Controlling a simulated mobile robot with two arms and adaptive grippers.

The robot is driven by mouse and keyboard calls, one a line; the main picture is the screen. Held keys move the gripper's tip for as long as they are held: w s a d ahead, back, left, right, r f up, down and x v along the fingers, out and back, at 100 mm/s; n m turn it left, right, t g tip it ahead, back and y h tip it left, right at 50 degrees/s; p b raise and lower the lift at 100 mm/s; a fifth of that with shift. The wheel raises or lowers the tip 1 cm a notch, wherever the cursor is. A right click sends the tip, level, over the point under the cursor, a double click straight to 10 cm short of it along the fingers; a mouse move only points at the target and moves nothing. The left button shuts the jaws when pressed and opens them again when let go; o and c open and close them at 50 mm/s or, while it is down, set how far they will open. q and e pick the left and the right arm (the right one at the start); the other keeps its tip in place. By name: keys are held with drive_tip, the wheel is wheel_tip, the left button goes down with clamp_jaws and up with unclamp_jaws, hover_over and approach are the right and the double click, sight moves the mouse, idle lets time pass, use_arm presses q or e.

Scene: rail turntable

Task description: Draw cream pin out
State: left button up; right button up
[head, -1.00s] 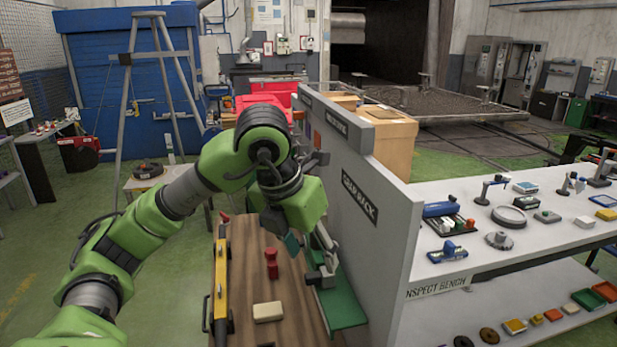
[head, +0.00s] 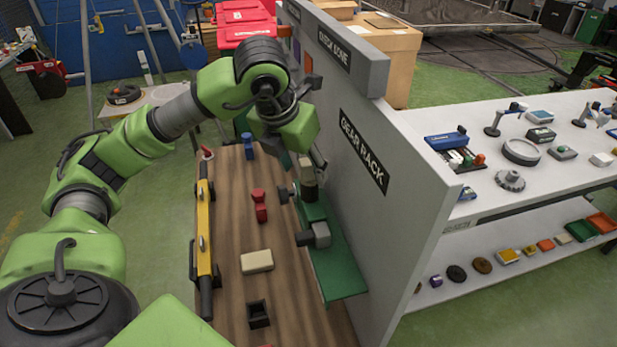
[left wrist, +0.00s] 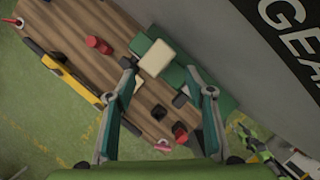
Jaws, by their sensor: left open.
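The cream pin's pale, block-like top (left wrist: 156,57) shows in the left wrist view, above the green fixture (left wrist: 182,80). In the head view a small beige piece (head: 305,160), probably the same pin, stands at the far end of the green fixture (head: 337,270), by the grey panel. My left gripper (left wrist: 160,70) is open. Its two teal fingers lie either side of the pin's top in the wrist view; I see no clear contact. In the head view the left gripper (head: 296,162) is just above the fixture, partly hiding the pin. My right gripper is not in view.
On the wooden top stand a yellow bar (head: 204,230), red piece (head: 260,205), blue piece (head: 248,146), loose cream block (head: 257,261) and black open box (head: 258,313). The grey GEAR RACK panel (head: 400,210) rises close on the right. A white bench (head: 545,170) lies beyond.

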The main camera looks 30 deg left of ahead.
sight(308, 180)
use_arm(q)
drive_tip(key=p+x, duration=0.1)
drive_tip(key=x, duration=0.5)
drive_tip(key=shift+w, duration=0.1)
drive_tip(key=shift+w+f+p, duration=0.25)
drive_tip(key=shift+f+p, duration=0.05)
drive_tip(key=shift+f, duration=0.35)
drive_tip(key=shift+w+a+f, duration=0.1)
drive_tip(key=shift+f, duration=0.1)
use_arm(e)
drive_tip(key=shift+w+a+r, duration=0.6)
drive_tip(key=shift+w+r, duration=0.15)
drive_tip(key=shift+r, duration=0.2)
use_arm(q)
drive_tip(key=c, duration=1.3)
drive_tip(key=shift+c, duration=0.2)
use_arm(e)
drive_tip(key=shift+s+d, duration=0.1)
use_arm(q)
drive_tip(key=shift+o, duration=0.2)
drive_tip(key=shift+r, duration=0.1)
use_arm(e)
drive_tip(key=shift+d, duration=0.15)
